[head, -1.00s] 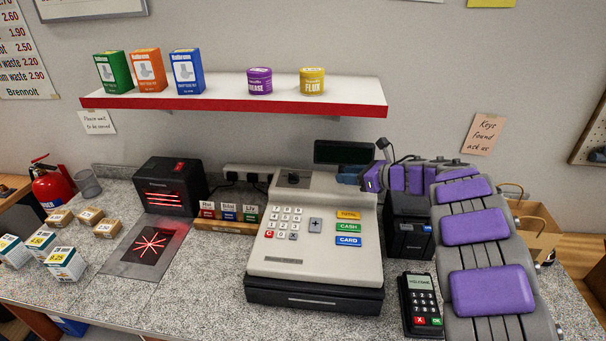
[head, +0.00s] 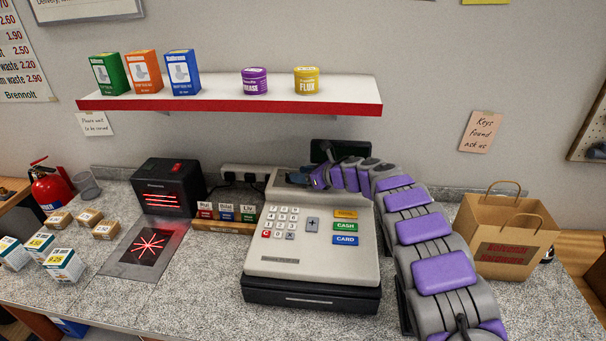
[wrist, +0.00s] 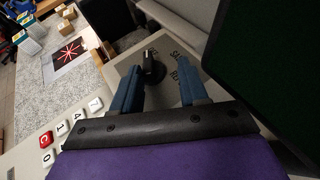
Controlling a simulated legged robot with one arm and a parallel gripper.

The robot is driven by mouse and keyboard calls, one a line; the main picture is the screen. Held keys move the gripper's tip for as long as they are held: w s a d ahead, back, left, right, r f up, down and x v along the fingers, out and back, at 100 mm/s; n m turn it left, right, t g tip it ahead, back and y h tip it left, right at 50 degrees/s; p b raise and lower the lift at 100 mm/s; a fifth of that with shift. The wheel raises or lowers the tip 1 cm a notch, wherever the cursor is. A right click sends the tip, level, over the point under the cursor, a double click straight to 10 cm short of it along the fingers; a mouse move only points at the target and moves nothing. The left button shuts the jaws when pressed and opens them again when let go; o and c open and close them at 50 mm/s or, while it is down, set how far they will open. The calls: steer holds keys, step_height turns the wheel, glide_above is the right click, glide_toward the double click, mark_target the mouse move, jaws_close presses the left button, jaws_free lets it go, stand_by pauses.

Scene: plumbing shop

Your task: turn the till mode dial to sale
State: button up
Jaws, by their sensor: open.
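The cream till (head: 318,255) stands on the counter with its number keys and coloured buttons facing me. Its black mode dial (wrist: 152,70) shows in the wrist view on the till's top plate, with partly hidden lettering around it. My gripper (wrist: 158,84) is open, its two blue fingers on either side of the dial, apart from it as far as I can tell. In the head view my gripper (head: 297,178) is over the till's top left, and it hides the dial there.
The till's dark display (wrist: 262,60) stands close to the right of my gripper. A red-edged shelf (head: 230,104) with boxes and tins hangs above. A black scanner (head: 168,186) and a label rack (head: 226,216) are left, a paper bag (head: 501,237) right.

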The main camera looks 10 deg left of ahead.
steer(key=shift+o, duration=0.2)
steer(key=a, duration=0.4)
steer(key=shift+w+a+f, duration=0.1)
steer(key=shift+a+f, duration=0.2)
steer(key=shift+f, duration=0.1)
steer(key=shift+c, duration=0.8)
steer(key=shift+d+r, duration=0.15)
steer(key=shift+d, duration=1.05)
steer(key=c, duration=0.4)
steer(key=shift+d, duration=0.1)
jaws_close()
steer(key=shift+s+r, duration=0.1)
steer(key=shift+s, duration=0.1)
